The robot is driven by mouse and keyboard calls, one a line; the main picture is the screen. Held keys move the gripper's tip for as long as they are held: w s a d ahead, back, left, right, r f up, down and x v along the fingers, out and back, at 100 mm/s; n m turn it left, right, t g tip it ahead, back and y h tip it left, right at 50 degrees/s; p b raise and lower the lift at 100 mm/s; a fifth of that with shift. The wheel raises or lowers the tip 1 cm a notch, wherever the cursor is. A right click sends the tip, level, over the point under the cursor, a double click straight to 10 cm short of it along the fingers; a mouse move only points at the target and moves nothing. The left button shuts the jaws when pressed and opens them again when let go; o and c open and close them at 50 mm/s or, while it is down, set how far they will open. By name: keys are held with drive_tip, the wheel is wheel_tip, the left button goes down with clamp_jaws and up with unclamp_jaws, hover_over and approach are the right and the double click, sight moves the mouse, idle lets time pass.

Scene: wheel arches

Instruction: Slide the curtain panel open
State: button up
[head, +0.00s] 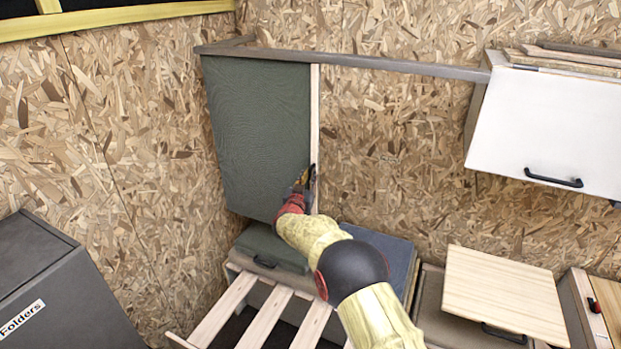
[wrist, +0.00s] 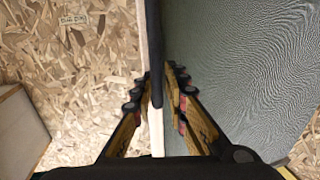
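The curtain panel (head: 258,135) is a dark green sheet hanging from a grey rail (head: 400,66), at the rail's left part near the corner. A pale wooden strip (head: 315,120) runs down its right edge. In the wrist view the green panel (wrist: 245,70) fills the right side, with a dark upright bar (wrist: 154,50) at its edge. My gripper (head: 307,178) is at the lower part of this edge. In the wrist view my gripper's fingers (wrist: 160,80) lie on either side of the bar, their tips close to it. Whether they press on it is unclear.
A white-fronted cabinet (head: 545,130) with a black handle hangs at the right. Below stand a slatted wooden rack (head: 265,318), a green box (head: 272,245) and a pale wooden panel (head: 505,290). A dark grey cabinet (head: 60,285) labelled "Folders" stands at lower left. The rail right of the panel is clear.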

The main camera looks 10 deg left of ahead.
drive_tip(key=o, duration=0.3)
drive_tip(key=shift+a, duration=0.15)
drive_tip(key=s, duration=0.4)
drive_tip(key=s+a, duration=0.1)
drive_tip(key=s, duration=0.7)
drive_tip(key=shift+a, duration=0.15)
